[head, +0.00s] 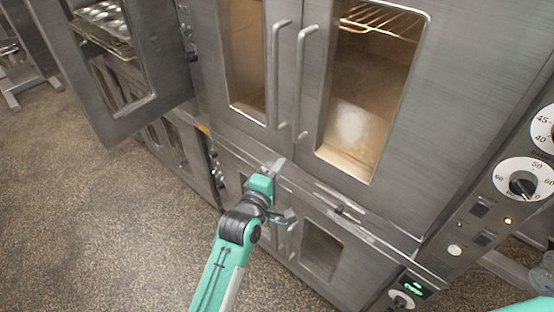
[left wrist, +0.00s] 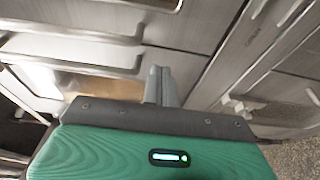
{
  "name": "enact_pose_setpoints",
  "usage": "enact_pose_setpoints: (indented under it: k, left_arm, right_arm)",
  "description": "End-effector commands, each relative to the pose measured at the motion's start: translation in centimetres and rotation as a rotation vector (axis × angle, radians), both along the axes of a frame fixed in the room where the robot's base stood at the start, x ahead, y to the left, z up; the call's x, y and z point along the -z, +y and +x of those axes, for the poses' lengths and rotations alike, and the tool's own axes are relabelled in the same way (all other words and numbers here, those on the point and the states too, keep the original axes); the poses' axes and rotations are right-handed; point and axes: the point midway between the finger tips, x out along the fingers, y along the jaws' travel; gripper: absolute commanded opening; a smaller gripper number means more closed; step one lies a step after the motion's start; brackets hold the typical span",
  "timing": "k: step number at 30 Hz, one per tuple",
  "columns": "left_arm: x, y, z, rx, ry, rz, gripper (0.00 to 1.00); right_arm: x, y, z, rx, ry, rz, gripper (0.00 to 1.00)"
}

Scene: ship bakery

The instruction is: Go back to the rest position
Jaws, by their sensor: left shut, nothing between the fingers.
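My left arm is teal and dark grey and reaches up from the bottom of the head view. Its left gripper (head: 276,168) is in front of the steel oven, low at the seam under the upper doors. The left wrist view shows its two grey fingers (left wrist: 160,86) pressed together with nothing between them. The closed double doors (head: 312,60) with two long vertical handles are just above the gripper. I cannot tell whether the gripper touches the oven. My right gripper is not in view; only a bit of teal shows at the bottom right corner.
An oven door (head: 110,110) stands open at the left, with a tray (head: 106,40) of pale items behind its window. A control panel with dials (head: 523,184) is at the right. Lower doors (head: 320,250) are below my gripper. Speckled floor (head: 90,210) is clear at the left.

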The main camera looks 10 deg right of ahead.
Motion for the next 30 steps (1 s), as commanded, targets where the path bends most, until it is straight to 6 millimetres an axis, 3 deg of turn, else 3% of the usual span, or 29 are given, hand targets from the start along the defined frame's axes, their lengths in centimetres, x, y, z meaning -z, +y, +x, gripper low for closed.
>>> enact_pose_setpoints:
  k: [6,14,17,20,23,26,30]
  left_arm:
    - [0.1,0.1,-2.4,0.0,0.002,-0.001,0.0]
    - [0.0,0.2,-3.0,0.0,0.002,0.001,0.0]
    - [0.9,0.3,-2.9,-0.002,0.007,0.019,0.0]
    - [4.2,0.7,-2.7,-0.01,0.029,0.089,0.0]
    - [10.3,1.6,-2.6,-0.016,0.069,0.216,0.0]
    - [17.9,3.2,-3.3,-0.008,0.117,0.377,0.0]
    - [28.0,6.2,-5.8,0.027,0.183,0.597,0.0]
  right_arm:
    - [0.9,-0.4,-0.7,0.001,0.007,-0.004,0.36]
    - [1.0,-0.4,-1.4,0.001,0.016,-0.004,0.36]
    - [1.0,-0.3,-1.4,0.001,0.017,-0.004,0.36]
    - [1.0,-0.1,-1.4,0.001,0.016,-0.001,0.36]
    - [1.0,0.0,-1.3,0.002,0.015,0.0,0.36]
    - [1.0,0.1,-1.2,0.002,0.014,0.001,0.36]
    - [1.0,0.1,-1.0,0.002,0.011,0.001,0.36]
